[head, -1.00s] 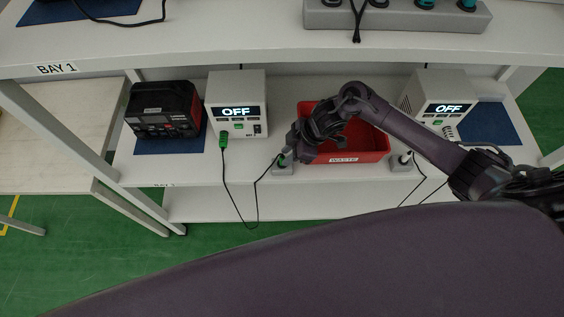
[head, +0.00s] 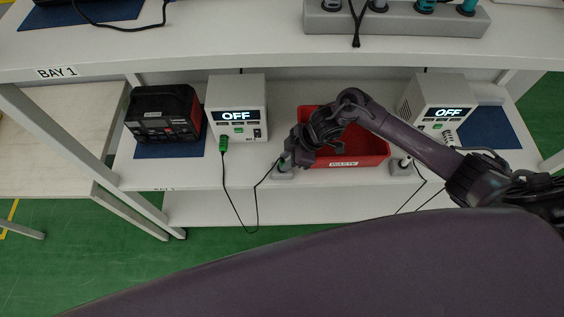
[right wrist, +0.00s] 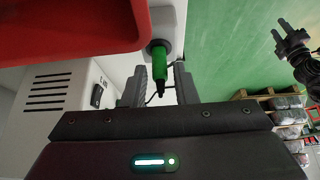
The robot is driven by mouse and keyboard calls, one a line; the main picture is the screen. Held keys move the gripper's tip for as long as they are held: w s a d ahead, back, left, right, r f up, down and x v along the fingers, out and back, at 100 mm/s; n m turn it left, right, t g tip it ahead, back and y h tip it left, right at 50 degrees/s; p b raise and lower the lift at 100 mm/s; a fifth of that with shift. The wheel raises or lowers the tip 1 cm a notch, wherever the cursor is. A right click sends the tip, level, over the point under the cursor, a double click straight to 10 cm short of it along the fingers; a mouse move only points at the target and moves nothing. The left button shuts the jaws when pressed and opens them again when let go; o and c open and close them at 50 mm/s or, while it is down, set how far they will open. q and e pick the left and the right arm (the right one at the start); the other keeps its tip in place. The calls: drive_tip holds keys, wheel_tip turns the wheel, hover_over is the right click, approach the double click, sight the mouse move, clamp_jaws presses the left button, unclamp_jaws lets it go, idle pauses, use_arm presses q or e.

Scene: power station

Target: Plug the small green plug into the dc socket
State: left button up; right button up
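The small green plug (head: 282,163) stands in a grey holder (head: 283,175) at the shelf's front edge, with a black cable. In the right wrist view the green plug (right wrist: 159,66) lies between the fingers of my right gripper (right wrist: 159,88), which is open with gaps on both sides. In the head view my right gripper (head: 287,158) is at the holder and partly hides the plug. A dark two-pronged gripper, seemingly my left gripper (right wrist: 281,32), shows apart-fingered and empty at the upper right of the wrist view. I cannot make out which opening is the dc socket.
A black-and-red power station (head: 165,118) stands on a blue mat at left. Beside it is a white OFF unit (head: 237,100) with a green connector (head: 223,143). A red waste bin (head: 372,148) is behind my arm. Another OFF unit (head: 437,100) stands right. An upper shelf overhangs.

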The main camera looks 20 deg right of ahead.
clamp_jaws()
wheel_tip(320, 180, up, 6)
drive_tip(key=p, duration=0.5)
drive_tip(key=shift+p, duration=0.4)
idle(0.3)
